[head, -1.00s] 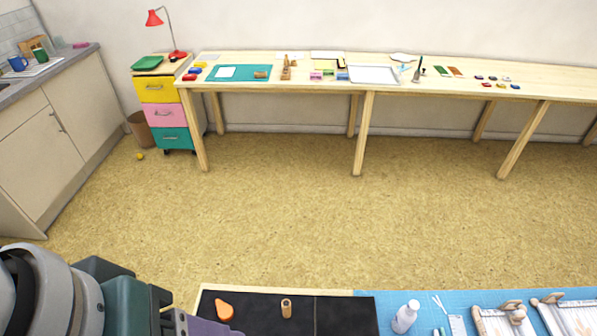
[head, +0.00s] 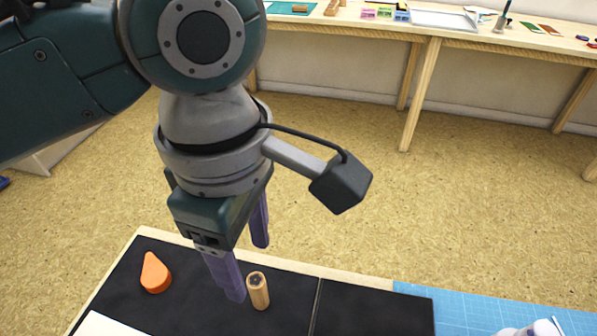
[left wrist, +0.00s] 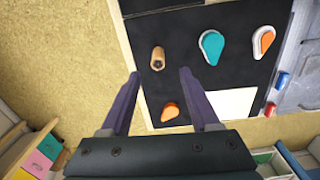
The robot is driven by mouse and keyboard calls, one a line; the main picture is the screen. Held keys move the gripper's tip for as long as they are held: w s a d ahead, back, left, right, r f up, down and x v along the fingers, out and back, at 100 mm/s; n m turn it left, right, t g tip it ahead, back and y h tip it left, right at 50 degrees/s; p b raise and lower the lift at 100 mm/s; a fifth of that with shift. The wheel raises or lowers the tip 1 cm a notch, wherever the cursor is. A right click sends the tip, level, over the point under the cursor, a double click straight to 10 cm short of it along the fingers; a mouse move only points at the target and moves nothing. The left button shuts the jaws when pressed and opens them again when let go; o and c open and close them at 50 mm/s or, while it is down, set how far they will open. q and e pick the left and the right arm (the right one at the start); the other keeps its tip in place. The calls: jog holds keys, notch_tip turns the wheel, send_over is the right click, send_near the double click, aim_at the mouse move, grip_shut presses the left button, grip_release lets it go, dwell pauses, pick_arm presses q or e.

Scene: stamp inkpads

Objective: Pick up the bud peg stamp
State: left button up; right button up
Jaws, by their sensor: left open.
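The bud peg stamp, a small light-wood cylinder with a dark mark on its top end, stands on the black mat in the head view (head: 258,291). It also shows in the left wrist view (left wrist: 157,59), just beyond and between the fingertips as seen there. My left gripper (head: 248,268) has its purple fingers apart and pointing down, close to the peg, with nothing between them. In the left wrist view, both fingers of the left gripper (left wrist: 158,74) show, spread wide. Contact with the peg cannot be told. My right gripper is not in view.
An orange drop-shaped piece (head: 155,273) lies left of the peg on the black mat (head: 365,308). A teal drop-shaped piece (left wrist: 211,46) and another orange one (left wrist: 262,41) lie farther along. A blue cutting mat (head: 460,318) is at right.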

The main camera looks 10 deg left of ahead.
aim_at(259, 292)
pick_arm(q)
notch_tip(259, 292, down, 5)
jog(key=shift+s+r+b, duration=0.1)
jog(key=shift+r+b, duration=0.1)
jog(key=shift+b, duration=0.45)
jog(key=f, duration=0.1)
jog(key=f+b, duration=0.1)
jog(key=f, duration=0.1)
jog(key=f+b, duration=0.1)
jog(key=f, duration=0.1)
jog(key=shift+w, duration=0.25)
jog(key=shift+c, duration=0.3)
grip_shut()
